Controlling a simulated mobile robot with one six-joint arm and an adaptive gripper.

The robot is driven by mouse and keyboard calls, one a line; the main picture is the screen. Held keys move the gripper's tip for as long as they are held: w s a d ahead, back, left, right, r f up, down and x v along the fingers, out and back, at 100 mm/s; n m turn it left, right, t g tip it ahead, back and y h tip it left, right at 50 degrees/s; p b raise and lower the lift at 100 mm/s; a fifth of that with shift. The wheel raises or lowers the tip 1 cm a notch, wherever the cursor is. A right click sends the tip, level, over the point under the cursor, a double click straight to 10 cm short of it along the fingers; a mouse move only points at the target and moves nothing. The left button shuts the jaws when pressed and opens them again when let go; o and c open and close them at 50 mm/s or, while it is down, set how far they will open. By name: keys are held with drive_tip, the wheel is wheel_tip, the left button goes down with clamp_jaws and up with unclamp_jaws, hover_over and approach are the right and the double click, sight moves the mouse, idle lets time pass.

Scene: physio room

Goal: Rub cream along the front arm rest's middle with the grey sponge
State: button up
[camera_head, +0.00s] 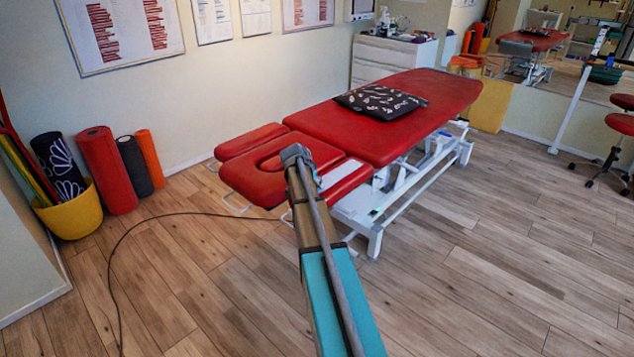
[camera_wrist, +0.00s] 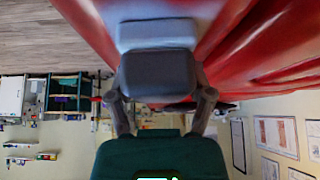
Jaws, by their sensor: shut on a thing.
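The front arm rest (camera_head: 346,187) is a narrow red pad on the near side of the treatment table's head end. A pale, whitish patch (camera_head: 343,171) lies along its top, seemingly the cream. My gripper (camera_wrist: 160,84) is shut on the dark grey sponge (camera_wrist: 156,74), whose sides sit between the two fingers. In the head view my gripper (camera_head: 297,156) is over the head end, left of the pale patch; the sponge is not clearly seen there. In the wrist view a pale grey area (camera_wrist: 158,33) shows just beyond the sponge, against red upholstery. I cannot tell whether the sponge touches the pad.
The red treatment table (camera_head: 440,90) carries a black patterned cushion (camera_head: 380,101). The other arm rest (camera_head: 250,140) and the face-hole headrest (camera_head: 255,182) are close by. A yellow bin (camera_head: 75,214) and rolled mats (camera_head: 107,170) stand at left. Floor is clear in front, except a cable (camera_head: 150,222).

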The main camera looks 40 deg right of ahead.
drive_tip(key=shift+s+a, duration=0.1)
drive_tip(key=shift+a, duration=0.55)
drive_tip(key=shift+s+a, duration=0.15)
drive_tip(key=shift+a, duration=0.7)
drive_tip(key=shift+s+a, duration=0.15)
drive_tip(key=shift+a, duration=0.7)
drive_tip(key=shift+r, duration=0.15)
wheel_tip(320, 180, up, 6)
drive_tip(key=p, duration=0.6)
wheel_tip(320, 180, up, 3)
drive_tip(key=p, duration=0.3)
idle(0.4)
